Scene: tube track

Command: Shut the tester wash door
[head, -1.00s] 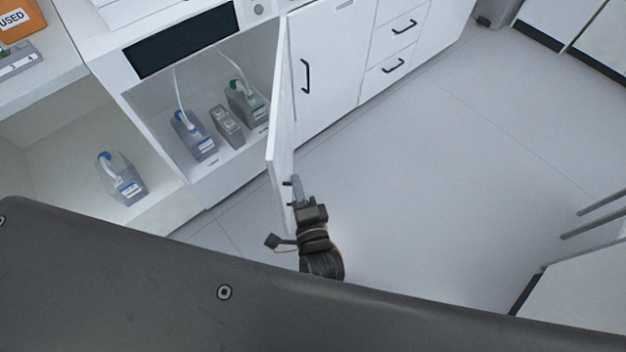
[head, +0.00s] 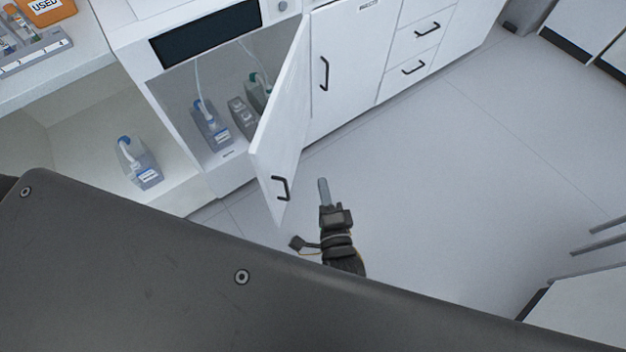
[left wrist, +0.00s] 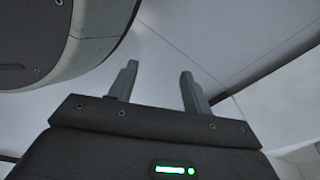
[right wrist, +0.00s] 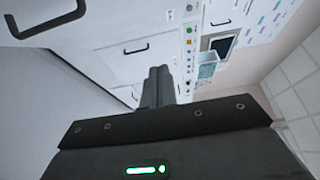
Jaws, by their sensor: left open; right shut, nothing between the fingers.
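The tester wash door (head: 284,122) is a white panel with a black handle (head: 281,188) near its lower free edge. In the head view it stands partly open, in front of the right part of the wash compartment (head: 184,99). My right gripper (head: 323,184) is shut and empty, just right of the door's free edge, with a gap of floor between them. The right wrist view shows its fingers (right wrist: 157,80) together and a black handle (right wrist: 47,20) at top left. My left gripper (left wrist: 157,80) is open and empty in the left wrist view, over bare floor.
Inside the compartment stand a blue-capped bottle (head: 211,128), a grey container (head: 243,116) and a partly hidden green-capped bottle (head: 258,92). Another blue-capped bottle (head: 141,163) is on the left shelf. A closed cabinet door (head: 343,65) is to the right. The floor (head: 440,180) there is clear.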

